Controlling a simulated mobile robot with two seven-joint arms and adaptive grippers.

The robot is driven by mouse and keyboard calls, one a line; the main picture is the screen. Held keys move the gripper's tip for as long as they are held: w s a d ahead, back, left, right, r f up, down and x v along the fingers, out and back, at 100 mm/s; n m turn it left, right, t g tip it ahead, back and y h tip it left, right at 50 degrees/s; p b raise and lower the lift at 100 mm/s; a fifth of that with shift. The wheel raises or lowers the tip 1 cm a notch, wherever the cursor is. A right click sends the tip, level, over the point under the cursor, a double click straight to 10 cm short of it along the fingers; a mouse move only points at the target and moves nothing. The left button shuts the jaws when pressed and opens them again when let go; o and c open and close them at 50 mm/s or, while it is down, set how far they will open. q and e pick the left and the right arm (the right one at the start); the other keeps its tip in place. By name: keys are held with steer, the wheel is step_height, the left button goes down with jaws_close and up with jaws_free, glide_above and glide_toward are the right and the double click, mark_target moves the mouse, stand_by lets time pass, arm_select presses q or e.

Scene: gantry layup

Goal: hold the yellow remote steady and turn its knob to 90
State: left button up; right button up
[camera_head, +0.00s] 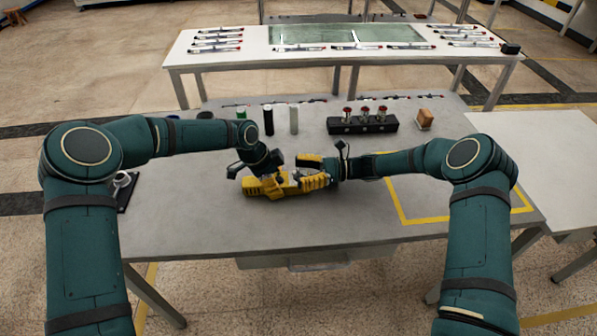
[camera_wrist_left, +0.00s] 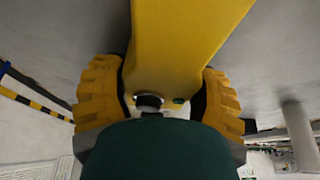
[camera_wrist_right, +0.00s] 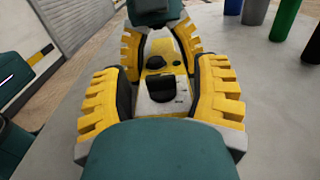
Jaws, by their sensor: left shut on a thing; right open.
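The yellow remote (camera_head: 265,187) lies on the grey table in front of me. My left gripper (camera_head: 266,178) is shut on its body; the left wrist view shows ribbed yellow fingers on both sides of the yellow body (camera_wrist_left: 185,35). My right gripper (camera_head: 312,173) is at the remote's right end. In the right wrist view my right gripper (camera_wrist_right: 162,76) is open, its fingers on either side of a black knob (camera_wrist_right: 162,88) on a pale panel, with gaps showing. A second dark round part (camera_wrist_right: 155,62) sits beyond. The knob's scale cannot be read.
Black and white cylinders (camera_head: 294,120) stand behind the left gripper. A black block with several red-topped pieces (camera_head: 362,124) and an orange-brown block (camera_head: 425,117) are at the back right. A yellow taped outline (camera_head: 430,220) marks clear table at right.

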steer(key=shift+a, duration=0.45)
jaws_close()
steer(key=shift+m+t, duration=0.6)
steer(key=shift+t, duration=0.3)
steer(key=m+t, duration=0.2)
steer(key=m+t+h, duration=0.1)
steer(key=t, duration=0.2)
steer(key=shift+m+t+h, duration=0.3)
steer(key=shift+m, duration=0.1)
steer(key=shift+a+r+m+t+h, duration=0.1)
steer(key=shift+m+t+h, duration=0.75)
steer(key=shift+t, duration=0.4)
steer(key=shift+m+t+h, duration=0.65)
steer(key=shift+m+t, duration=0.3)
steer(key=shift+t, duration=0.3)
steer(key=shift+t+h, duration=0.3)
steer(key=shift+h, duration=0.1)
steer(key=shift+m, duration=0.3)
